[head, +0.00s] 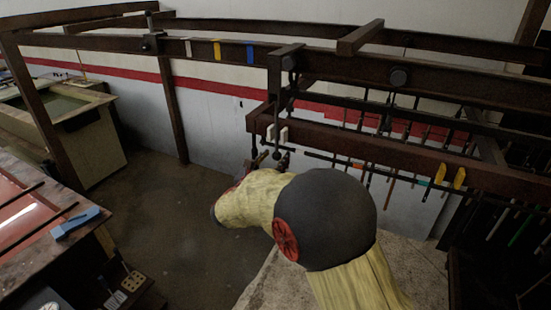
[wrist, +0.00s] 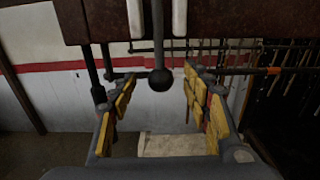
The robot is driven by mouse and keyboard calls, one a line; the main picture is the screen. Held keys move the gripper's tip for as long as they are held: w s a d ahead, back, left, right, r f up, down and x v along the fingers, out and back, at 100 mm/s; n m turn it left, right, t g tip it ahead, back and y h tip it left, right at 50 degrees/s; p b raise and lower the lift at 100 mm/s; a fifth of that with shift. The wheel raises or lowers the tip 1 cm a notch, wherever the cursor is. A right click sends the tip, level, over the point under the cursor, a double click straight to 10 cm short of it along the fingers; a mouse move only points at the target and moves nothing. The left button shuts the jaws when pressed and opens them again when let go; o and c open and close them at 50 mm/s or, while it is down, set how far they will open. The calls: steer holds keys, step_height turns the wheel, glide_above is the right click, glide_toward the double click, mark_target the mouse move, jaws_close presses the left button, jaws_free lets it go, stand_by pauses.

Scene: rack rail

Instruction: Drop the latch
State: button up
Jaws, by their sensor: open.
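The latch appears to be the dark vertical rod with a round ball knob (wrist: 160,80) at its lower end, hanging from the rail assembly. In the head view its rod (head: 277,110) hangs from a dark bracket, past two white pads (head: 284,135). My gripper (wrist: 159,92) is open, with yellow-padded fingers standing to the left and right of the knob. The knob shows between the fingertips, apart from both pads; its exact depth between them is hard to tell. In the head view my gripper is mostly hidden behind my yellow arm.
A dark upper rail (head: 440,79) and a lower beam (head: 420,155) run across the right. Several tools hang behind them. A workbench with a blue tool (head: 75,222) stands at left. The floor (head: 165,200) between is clear.

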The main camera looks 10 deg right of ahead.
steer(key=v, duration=0.6)
stand_by(0.4)
steer(key=s+d+f+m+g+y+b, duration=0.1)
steer(key=s+d+f+m+g, duration=0.3)
steer(key=s+f+m+g, duration=0.25)
steer(key=s+d+f+m+g+y+b, duration=0.1)
steer(key=s+d+f+m+g, duration=0.2)
steer(key=s+f+m, duration=0.55)
steer(key=s+f+m+y+b, duration=0.2)
steer(key=s+m+y+b, duration=0.2)
steer(key=s, duration=0.8)
steer(key=s+f+m+y+b, duration=0.1)
steer(key=s+m+y+b, duration=0.4)
steer(key=s+m+b, duration=0.4)
steer(key=s+t+b, duration=0.1)
steer(key=s, duration=0.3)
steer(key=shift+s+a+f+b, duration=0.2)
steer(key=shift+s+f+b, duration=0.05)
steer(key=shift+f+b, duration=0.1)
